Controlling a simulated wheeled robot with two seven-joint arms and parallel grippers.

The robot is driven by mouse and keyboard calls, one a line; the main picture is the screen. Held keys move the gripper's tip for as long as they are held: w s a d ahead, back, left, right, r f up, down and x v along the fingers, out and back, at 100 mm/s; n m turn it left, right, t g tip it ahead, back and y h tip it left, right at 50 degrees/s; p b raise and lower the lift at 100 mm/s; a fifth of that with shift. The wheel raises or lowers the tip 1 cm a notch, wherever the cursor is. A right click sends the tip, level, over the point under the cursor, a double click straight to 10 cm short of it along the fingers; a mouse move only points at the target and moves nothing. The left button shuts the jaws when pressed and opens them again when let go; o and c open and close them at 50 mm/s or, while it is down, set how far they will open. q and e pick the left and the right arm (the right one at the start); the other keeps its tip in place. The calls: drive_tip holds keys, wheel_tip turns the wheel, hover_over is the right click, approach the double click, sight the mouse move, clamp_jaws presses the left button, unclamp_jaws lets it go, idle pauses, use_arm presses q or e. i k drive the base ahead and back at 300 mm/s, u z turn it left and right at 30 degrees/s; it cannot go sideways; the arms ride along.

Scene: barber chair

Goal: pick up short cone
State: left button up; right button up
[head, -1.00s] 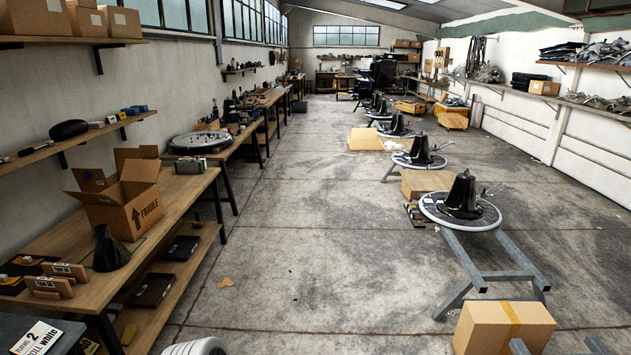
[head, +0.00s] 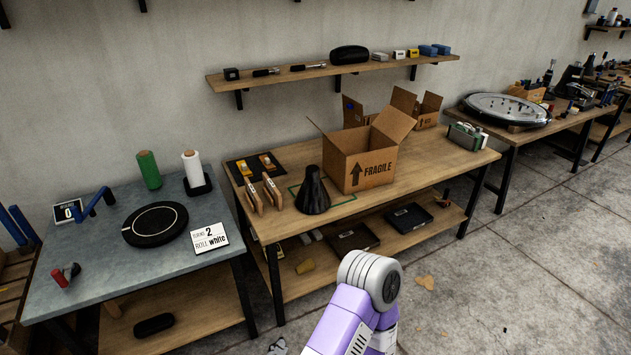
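A black cone (head: 312,192) stands upright on the wooden workbench (head: 440,158), wide end down, just left of the open cardboard box marked FRAGILE (head: 372,170). It is apart from any gripper. Part of my purple and grey arm shows at the bottom of the head view, in front of the bench. Neither of my grippers is in view.
Two upright wooden-handled tools (head: 263,193) stand left of the cone. Dark flat cases (head: 353,238) lie on the bench's lower shelf. A grey table (head: 120,262) with a black disc (head: 155,224) adjoins on the left. Open concrete floor (head: 520,270) lies at right.

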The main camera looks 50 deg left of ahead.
sight(313, 199)
drive_tip(key=u, duration=0.75)
drive_tip(key=i, duration=1.45)
drive_tip(key=u, duration=1.25)
